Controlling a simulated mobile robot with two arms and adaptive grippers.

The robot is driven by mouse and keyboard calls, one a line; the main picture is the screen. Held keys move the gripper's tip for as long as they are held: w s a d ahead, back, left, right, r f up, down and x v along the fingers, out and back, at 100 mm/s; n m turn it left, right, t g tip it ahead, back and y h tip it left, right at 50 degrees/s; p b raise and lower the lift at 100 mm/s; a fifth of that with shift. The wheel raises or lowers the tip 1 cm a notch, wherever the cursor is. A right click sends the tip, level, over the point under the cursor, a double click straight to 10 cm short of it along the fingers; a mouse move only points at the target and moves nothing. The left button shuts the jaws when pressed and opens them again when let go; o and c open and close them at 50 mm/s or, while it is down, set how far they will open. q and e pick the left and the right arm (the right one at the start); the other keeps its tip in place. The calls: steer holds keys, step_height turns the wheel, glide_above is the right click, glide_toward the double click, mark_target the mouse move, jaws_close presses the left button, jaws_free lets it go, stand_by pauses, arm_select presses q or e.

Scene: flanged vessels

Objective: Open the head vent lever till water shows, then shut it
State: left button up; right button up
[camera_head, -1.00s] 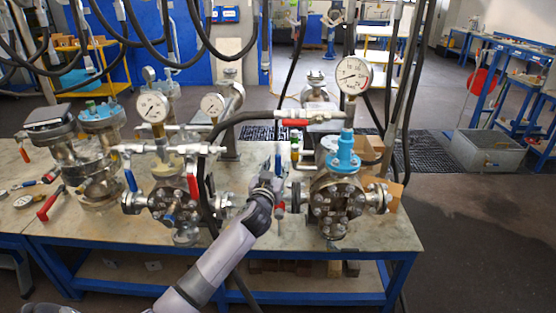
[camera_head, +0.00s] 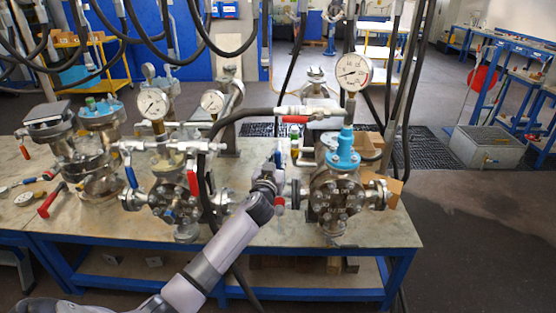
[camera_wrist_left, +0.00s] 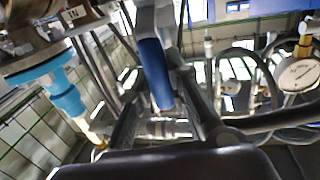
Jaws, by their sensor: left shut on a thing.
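A blue-sleeved lever (camera_head: 278,156) stands between the two vessels on the bench. In the left wrist view its blue sleeve (camera_wrist_left: 154,72) lies between the finger pads. My left gripper (camera_head: 268,180) is shut on it, left of the right vessel (camera_head: 336,200) with the blue top fitting (camera_head: 343,150). My arm and wrist hide part of the lever's lower end and its valve. A red handle (camera_head: 280,203) shows just below the gripper. I cannot make out any water at an outlet. My right gripper is not in view.
A red-handled valve (camera_head: 295,119) on a hose and a pressure gauge (camera_head: 354,72) stand above the right vessel. Another vessel (camera_head: 175,200) with red and blue levers stands to the left. Black hoses hang close to my arm.

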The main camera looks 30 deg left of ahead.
arm_select(q)
jaws_close()
stand_by(0.4)
steer(key=s+a+f+n+y+b, duration=0.2)
steer(key=a+f+n+b, duration=0.1)
steer(key=n, duration=0.7)
steer(key=s+a+f+n+y+b, duration=0.2)
steer(key=a+f+n+b, duration=0.1)
steer(key=n+b, duration=0.4)
steer(key=shift+a+f+n, duration=0.25)
steer(key=shift+f+n, duration=0.6)
steer(key=shift+n, duration=0.75)
steer(key=shift+f+y, duration=0.1)
steer(key=shift+y, duration=0.2)
